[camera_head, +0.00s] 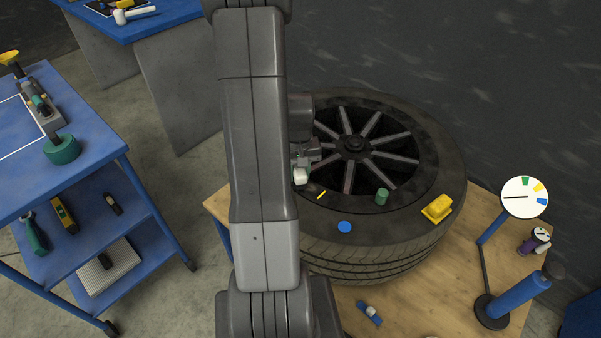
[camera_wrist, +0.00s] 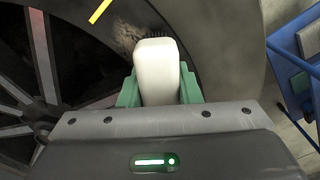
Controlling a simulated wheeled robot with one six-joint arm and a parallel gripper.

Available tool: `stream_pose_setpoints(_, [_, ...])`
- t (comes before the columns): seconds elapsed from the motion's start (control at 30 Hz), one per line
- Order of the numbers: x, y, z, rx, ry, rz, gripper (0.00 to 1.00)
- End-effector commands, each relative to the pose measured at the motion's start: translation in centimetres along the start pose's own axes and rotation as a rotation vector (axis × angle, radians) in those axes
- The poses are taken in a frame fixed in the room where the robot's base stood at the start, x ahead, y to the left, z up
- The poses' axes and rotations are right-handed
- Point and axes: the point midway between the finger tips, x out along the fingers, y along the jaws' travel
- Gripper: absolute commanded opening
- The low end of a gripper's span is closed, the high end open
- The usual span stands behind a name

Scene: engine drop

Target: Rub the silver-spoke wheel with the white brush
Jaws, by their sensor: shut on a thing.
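The silver-spoke wheel (camera_head: 374,160) lies flat in its black tyre on a wooden table, with grey spokes around a dark hub. My gripper (camera_head: 304,162) is over the wheel's left side, partly hidden by my arm in the head view. In the wrist view, my gripper's green fingers (camera_wrist: 158,90) are shut on the white brush (camera_wrist: 157,70). Its dark bristles point at the rim beside a brownish dirty patch (camera_wrist: 126,32). I cannot tell whether the bristles touch it. The brush also shows in the head view (camera_head: 300,176).
On the tyre and wheel are a yellow block (camera_head: 437,208), a blue disc (camera_head: 344,227) and a green cylinder (camera_head: 382,196). A blue cart (camera_head: 95,160) is at left.

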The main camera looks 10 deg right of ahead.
Motion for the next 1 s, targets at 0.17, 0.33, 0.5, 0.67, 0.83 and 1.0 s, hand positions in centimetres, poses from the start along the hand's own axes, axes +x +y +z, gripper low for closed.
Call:
stream_pose_setpoints(0.17, [-1.9,-0.2,-0.1,0.000,0.000,0.000,0.02])
stream_pose_setpoints(0.33, [-3.5,-0.3,-0.2,-0.001,0.000,0.000,0.02])
stream_pose_setpoints(0.5, [-5.0,-0.4,-0.3,0.000,0.000,0.000,0.02])
stream_pose_setpoints(0.67, [-6.5,-0.5,-0.3,0.000,0.000,0.000,0.02])
stream_pose_setpoints(0.83, [-7.7,-0.5,-0.4,0.000,0.000,0.000,0.02])
stream_pose_setpoints(1.0, [-8.0,-0.6,-0.4,0.000,-0.001,0.000,0.02])
